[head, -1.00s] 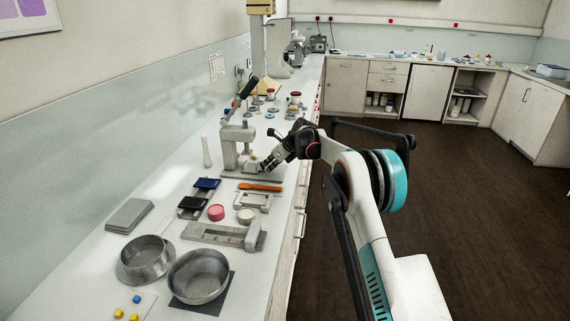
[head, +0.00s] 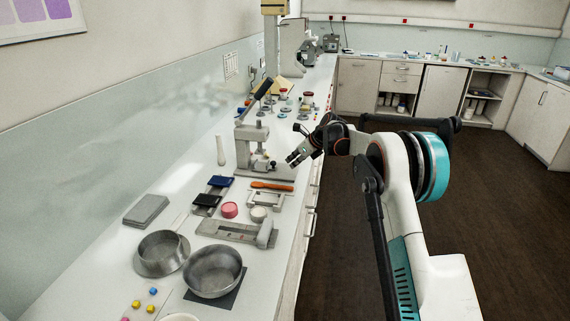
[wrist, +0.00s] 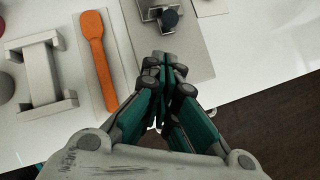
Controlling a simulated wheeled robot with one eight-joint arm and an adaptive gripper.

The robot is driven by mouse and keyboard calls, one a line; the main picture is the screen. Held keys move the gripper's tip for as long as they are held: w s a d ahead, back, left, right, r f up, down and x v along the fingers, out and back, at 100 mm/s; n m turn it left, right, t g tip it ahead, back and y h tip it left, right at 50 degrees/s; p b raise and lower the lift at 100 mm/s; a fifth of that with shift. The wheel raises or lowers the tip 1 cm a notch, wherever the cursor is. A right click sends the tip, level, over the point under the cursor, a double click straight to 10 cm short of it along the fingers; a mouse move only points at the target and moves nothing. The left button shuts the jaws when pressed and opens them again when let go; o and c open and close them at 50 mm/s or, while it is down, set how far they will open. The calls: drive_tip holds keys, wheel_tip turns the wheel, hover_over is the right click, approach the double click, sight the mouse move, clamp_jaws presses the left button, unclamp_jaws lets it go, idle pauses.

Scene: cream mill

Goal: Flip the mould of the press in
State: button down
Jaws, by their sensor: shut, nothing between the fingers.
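The press (head: 251,140) stands on the bench against the wall, a grey frame on a flat base plate (head: 266,175), with its dark-handled lever (head: 263,88) raised at a slant. Its mould, a pale block with a dark knob (head: 272,165), sits low at the front of the frame; the wrist view shows the knob (wrist: 170,18) at the top. I cannot tell from its look how far the mould is turned in. My gripper (head: 290,161) is shut and empty, to the right of the mould and apart from it. In the wrist view its fingertips (wrist: 164,58) meet over the base plate.
An orange spatula (head: 271,186) and a grey stand (head: 265,199) lie in front of the press. Nearer are a pink jar (head: 229,210), a slide scale (head: 228,232) and metal pans (head: 214,271). Open floor (head: 350,220) lies to the right of the bench.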

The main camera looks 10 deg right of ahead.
drive_tip(key=p+v, duration=0.1)
drive_tip(key=v, duration=0.4)
drive_tip(key=shift+s+d+r, duration=0.1)
drive_tip(key=shift+s+r, duration=0.1)
drive_tip(key=shift+r, duration=0.05)
drive_tip(key=s+r+n+h, duration=0.2)
drive_tip(key=s+r+n, duration=0.6)
drive_tip(key=s, duration=0.6)
drive_tip(key=s+r+n+h, duration=0.1)
drive_tip(key=s+r+n, duration=0.65)
drive_tip(key=s, duration=0.65)
drive_tip(key=s+d+f+n+h, duration=0.1)
drive_tip(key=s+f+n, duration=0.1)
drive_tip(key=s, duration=0.7)
drive_tip(key=s+d+f+n+t, duration=0.1)
drive_tip(key=s+n, duration=0.4)
drive_tip(key=s, duration=0.5)
drive_tip(key=s+d+f+n+h, duration=0.1)
drive_tip(key=s+d+f+n, duration=0.1)
drive_tip(key=s, duration=0.7)
drive_tip(key=shift+s+f+n+t+h, duration=0.3)
drive_tip(key=shift+f+n, duration=0.55)
drive_tip(key=shift+n, duration=0.4)
